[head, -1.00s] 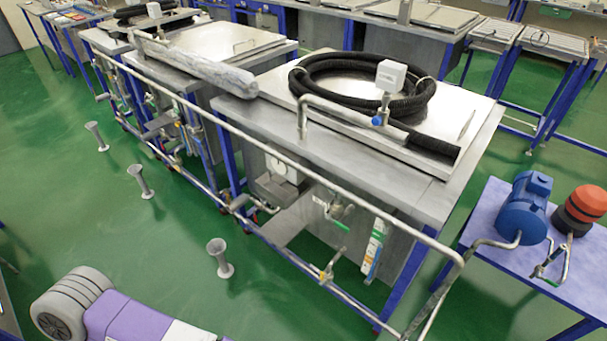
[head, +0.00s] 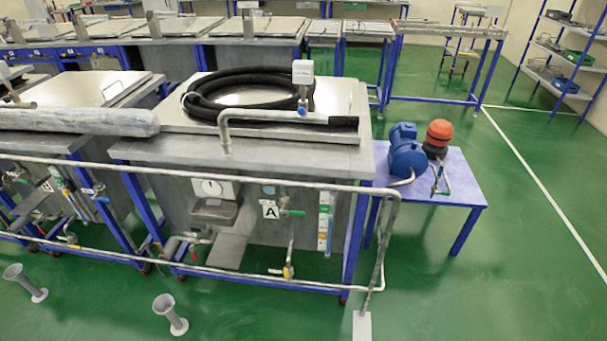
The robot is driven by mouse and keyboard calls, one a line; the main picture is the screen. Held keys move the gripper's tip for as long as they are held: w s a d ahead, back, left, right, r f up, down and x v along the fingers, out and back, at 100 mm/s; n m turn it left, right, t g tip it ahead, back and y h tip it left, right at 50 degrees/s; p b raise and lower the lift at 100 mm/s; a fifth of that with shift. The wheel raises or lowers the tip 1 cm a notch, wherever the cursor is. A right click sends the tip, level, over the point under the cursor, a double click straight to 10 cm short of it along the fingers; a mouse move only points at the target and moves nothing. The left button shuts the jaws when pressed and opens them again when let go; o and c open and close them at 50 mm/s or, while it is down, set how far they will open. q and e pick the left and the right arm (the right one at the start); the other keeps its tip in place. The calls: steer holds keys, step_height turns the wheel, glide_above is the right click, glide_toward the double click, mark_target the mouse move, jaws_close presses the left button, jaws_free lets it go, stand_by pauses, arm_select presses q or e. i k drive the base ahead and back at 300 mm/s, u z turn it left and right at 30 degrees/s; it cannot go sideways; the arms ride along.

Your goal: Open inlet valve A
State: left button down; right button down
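A white plate marked "A" (head: 270,209) is on the front of the nearest steel tank (head: 330,152). Just right of the plate is a valve with a green lever handle (head: 292,212), which lies roughly level and points right. A thin vertical pipe runs down from it to a small brass-coloured valve (head: 288,271) on the low pipe. I cannot tell for sure which of these is inlet valve A, or how far either is turned. Neither of my grippers is in view.
A long rail pipe (head: 310,185) crosses in front of the tank. A blue table (head: 455,190) with a blue motor (head: 406,150) stands to the right. Grey floor stands (head: 170,314) are at the lower left. Green floor (head: 520,270) is clear at the right.

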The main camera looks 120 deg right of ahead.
mark_target(297, 213)
steer(key=z, duration=4.65)
steer(key=i, duration=0.65)
steer(key=u, duration=1.55)
steer(key=k, duration=0.55)
steer(key=u, duration=0.8)
